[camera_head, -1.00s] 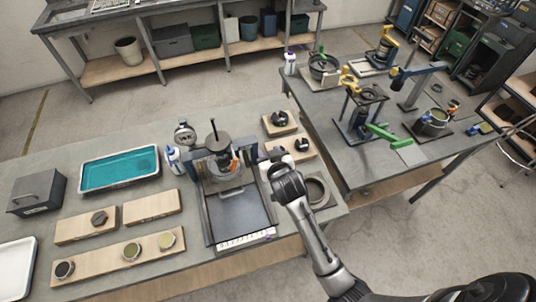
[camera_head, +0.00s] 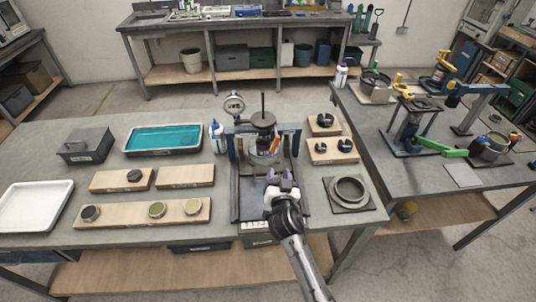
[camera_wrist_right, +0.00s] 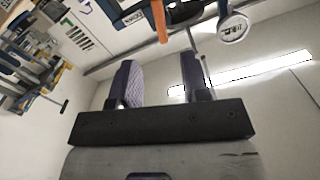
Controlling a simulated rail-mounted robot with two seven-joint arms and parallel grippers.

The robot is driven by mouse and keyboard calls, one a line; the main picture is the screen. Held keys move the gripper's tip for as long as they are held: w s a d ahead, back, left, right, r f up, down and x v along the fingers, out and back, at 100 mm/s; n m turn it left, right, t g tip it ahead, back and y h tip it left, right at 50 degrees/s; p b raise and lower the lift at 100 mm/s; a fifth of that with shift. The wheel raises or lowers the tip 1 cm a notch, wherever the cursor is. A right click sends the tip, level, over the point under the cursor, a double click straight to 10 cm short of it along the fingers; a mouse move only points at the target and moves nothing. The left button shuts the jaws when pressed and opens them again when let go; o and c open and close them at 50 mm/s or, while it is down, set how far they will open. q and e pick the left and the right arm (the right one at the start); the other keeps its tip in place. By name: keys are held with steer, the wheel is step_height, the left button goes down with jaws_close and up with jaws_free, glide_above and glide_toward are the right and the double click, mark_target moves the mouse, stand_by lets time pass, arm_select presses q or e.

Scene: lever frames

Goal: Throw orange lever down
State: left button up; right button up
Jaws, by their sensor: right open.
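The orange lever (camera_head: 275,145) is a short, slanted bar on the right side of the lever frame (camera_head: 237,148), beside a grey cylinder (camera_head: 263,125). In the right wrist view the orange lever (camera_wrist_right: 160,20) shows at the top, ahead of the fingers, apart from them. My right gripper (camera_head: 281,175) is over the front part of the frame, nearer to me than the lever. Its two fingers also show in the wrist view (camera_wrist_right: 159,75), spread apart with nothing between them. My left gripper is not in view.
Wooden boards with small parts (camera_head: 333,151) and a ring on a plate (camera_head: 349,190) lie to the right. A teal tray (camera_head: 164,139) is farther left.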

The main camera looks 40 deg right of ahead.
mark_target(275, 147)
steer(key=x, duration=1.2)
steer(key=shift+w+d+r+b, duration=0.15)
steer(key=shift+w+d+b, duration=0.15)
jaws_close()
